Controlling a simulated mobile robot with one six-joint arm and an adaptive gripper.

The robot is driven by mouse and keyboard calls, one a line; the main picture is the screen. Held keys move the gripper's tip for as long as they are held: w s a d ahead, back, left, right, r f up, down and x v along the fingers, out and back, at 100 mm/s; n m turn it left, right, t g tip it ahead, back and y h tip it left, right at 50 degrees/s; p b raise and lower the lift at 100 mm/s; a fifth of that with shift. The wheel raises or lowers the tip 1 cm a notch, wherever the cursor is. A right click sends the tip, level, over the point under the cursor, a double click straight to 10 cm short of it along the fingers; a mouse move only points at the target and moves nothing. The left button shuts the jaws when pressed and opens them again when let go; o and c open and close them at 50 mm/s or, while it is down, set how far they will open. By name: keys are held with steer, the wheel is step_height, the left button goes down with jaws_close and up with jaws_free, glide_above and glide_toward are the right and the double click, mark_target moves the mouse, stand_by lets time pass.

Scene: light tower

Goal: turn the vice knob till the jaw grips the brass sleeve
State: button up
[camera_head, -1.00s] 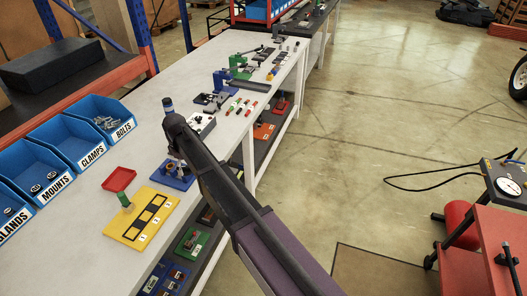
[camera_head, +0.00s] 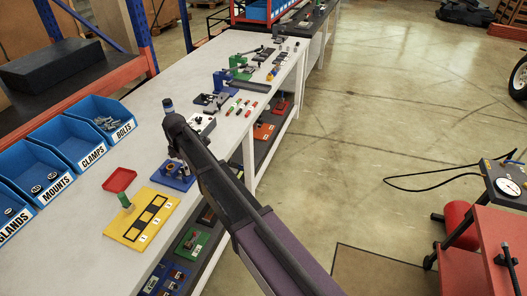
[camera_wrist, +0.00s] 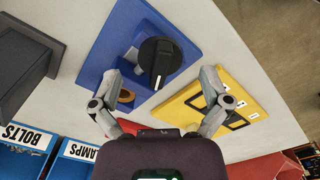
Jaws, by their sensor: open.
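The blue vice plate (camera_wrist: 108,28) fills the upper middle of the wrist view, with the black round knob (camera_wrist: 172,60) and its white mark line facing me. The brass sleeve (camera_wrist: 126,97) sits left of and below the knob, partly hidden by a finger. My gripper (camera_wrist: 161,75) is open, one finger on each side of the knob in the picture, with visible gaps and nothing held. The jaw's contact with the sleeve cannot be made out. In the head view the blue vice (camera_head: 181,183) stands near the bench's front edge, partly hidden by my arm.
Blue bins (camera_head: 100,118) line the back of the white bench (camera_head: 90,208). Other fixtures stand farther along it.

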steer(key=shift+r+p, duration=6.3)
steer(key=shift+r, duration=0.45)
steer(key=s+d+f+m+b, duration=0.1)
steer(key=s+d+m, duration=0.2)
steer(key=d, duration=1.1)
steer(key=s+d+f+m+b, duration=0.1)
steer(key=s+d+m, duration=0.2)
steer(key=d+m, duration=0.6)
steer(key=shift+d+m, duration=0.4)
steer(key=shift+d, duration=2.25)
steer(key=s+d+m, duration=0.9)
steer(key=s+d, duration=0.1)
steer(key=d, duration=0.5)
steer(key=shift+s+d, duration=0.15)
steer(key=shift+s, duration=0.25)
